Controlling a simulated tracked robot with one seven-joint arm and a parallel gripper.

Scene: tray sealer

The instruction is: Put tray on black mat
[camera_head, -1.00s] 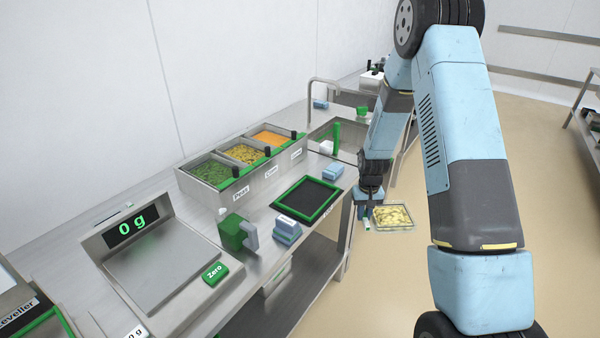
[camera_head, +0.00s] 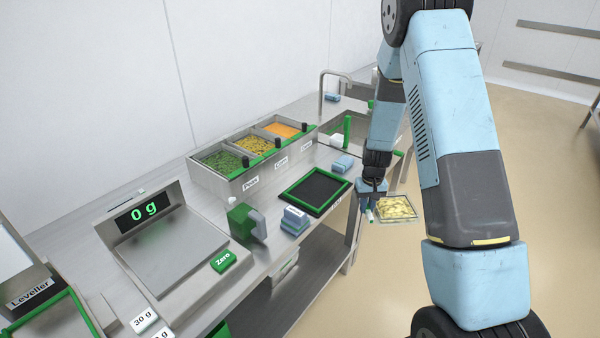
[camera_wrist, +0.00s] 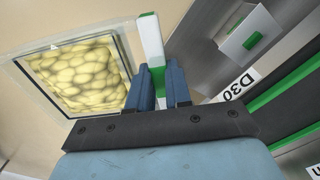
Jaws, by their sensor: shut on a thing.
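The clear tray (camera_head: 397,208) holds pale yellow, rounded food pieces and hangs out past the front edge of the counter. It also shows in the wrist view (camera_wrist: 122,52). My gripper (camera_head: 371,208) is shut on a white and green piece (camera_wrist: 151,45) at the tray's side, apparently its handle. The black mat (camera_head: 315,191) has a green frame and lies on the counter, to the left of my gripper. It looks bare. A part of a black surface with a green edge shows at the right in the wrist view.
Food bins (camera_head: 250,160) stand behind the mat. Blue-grey blocks (camera_head: 294,220) and a green block (camera_head: 243,222) lie left of the mat, and another blue block (camera_head: 343,164) behind it. A scale (camera_head: 165,250) reads 0 g. A sink (camera_head: 360,135) is beyond.

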